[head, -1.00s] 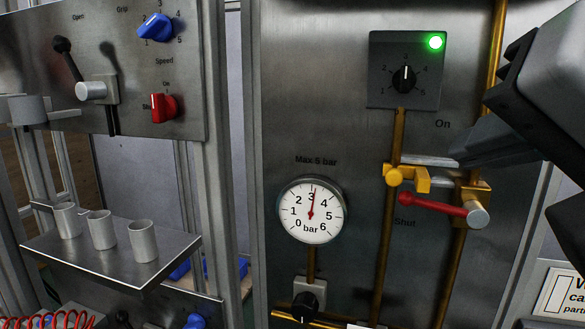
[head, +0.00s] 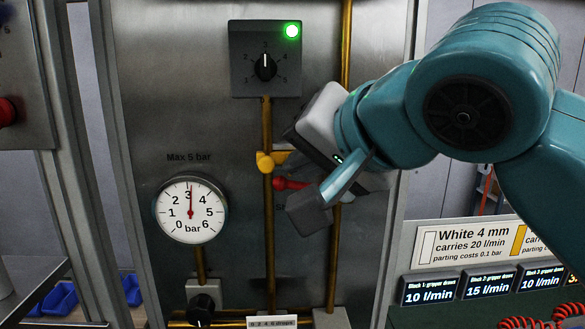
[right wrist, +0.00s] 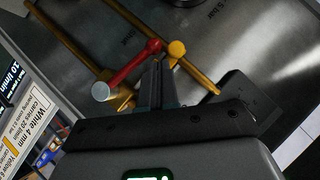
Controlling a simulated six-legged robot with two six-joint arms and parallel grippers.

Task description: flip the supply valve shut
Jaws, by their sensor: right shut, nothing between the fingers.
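The lever's length and hub show in the right wrist view (right wrist: 130,68); in the head view my right gripper hides the hub. A yellow knob (head: 265,162) sits up and left of the lever tip. My right gripper (right wrist: 158,68) is shut and empty, its fingertips close to the lever's tip end; I cannot tell if they touch. My left gripper is not in view.
A pressure gauge (head: 190,208) reads about 3 bar. A dial box (head: 265,62) above has a lit green lamp (head: 292,31). Brass pipes (head: 267,130) run down the metal panel. A white sign (head: 470,245) and several displays stand at right.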

